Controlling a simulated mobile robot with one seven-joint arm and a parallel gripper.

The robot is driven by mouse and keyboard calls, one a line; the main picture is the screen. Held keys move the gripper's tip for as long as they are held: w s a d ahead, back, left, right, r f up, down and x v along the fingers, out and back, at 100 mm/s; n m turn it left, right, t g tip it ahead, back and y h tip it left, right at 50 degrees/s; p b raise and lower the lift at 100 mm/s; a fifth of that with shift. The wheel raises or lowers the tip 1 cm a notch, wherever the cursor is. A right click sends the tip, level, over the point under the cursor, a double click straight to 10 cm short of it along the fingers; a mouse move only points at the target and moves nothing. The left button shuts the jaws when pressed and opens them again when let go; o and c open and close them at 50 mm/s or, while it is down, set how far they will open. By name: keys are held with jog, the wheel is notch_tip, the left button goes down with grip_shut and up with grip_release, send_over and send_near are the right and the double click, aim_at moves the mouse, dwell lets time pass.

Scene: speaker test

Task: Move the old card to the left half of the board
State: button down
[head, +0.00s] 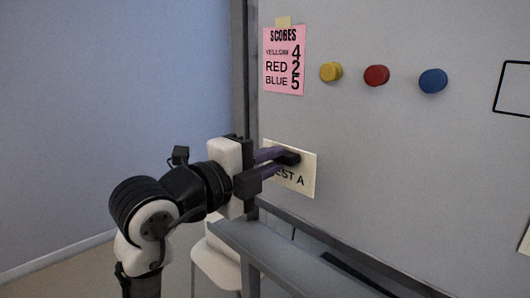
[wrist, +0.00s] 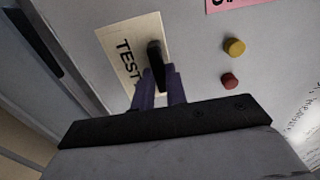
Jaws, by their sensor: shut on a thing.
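A cream card (head: 307,168) lies flat against the whiteboard (head: 420,150), low and close to its left edge. The letters "EST A" show in the head view. The card also shows in the wrist view (wrist: 138,30), where "TEST" is readable. A black piece (head: 291,157), like a magnet or grip, sits on the card's face; it shows in the wrist view too (wrist: 155,58). My gripper (head: 276,160) has its purple fingers shut on this black piece, in front of the card. The fingers and the piece cover part of the card.
A pink scores note (head: 284,62) hangs above the card. Yellow (head: 331,72), red (head: 376,75) and blue (head: 433,80) round magnets are to its right. A grey ledge (head: 300,255) runs below the board. The board between card and black outline (head: 496,90) is bare.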

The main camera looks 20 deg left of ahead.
aim_at(287, 155)
jog(key=shift+p+x, duration=0.6)
jog(key=shift+x, duration=2.9)
jog(key=shift+w+d+f+b, duration=0.1)
jog(key=shift+w+b, duration=0.2)
jog(key=shift+w, duration=0.1)
jog(key=c, duration=0.9)
grip_release()
jog(key=shift+c, duration=0.2)
jog(key=shift+b+v, duration=0.9)
jog(key=shift+v, duration=2.65)
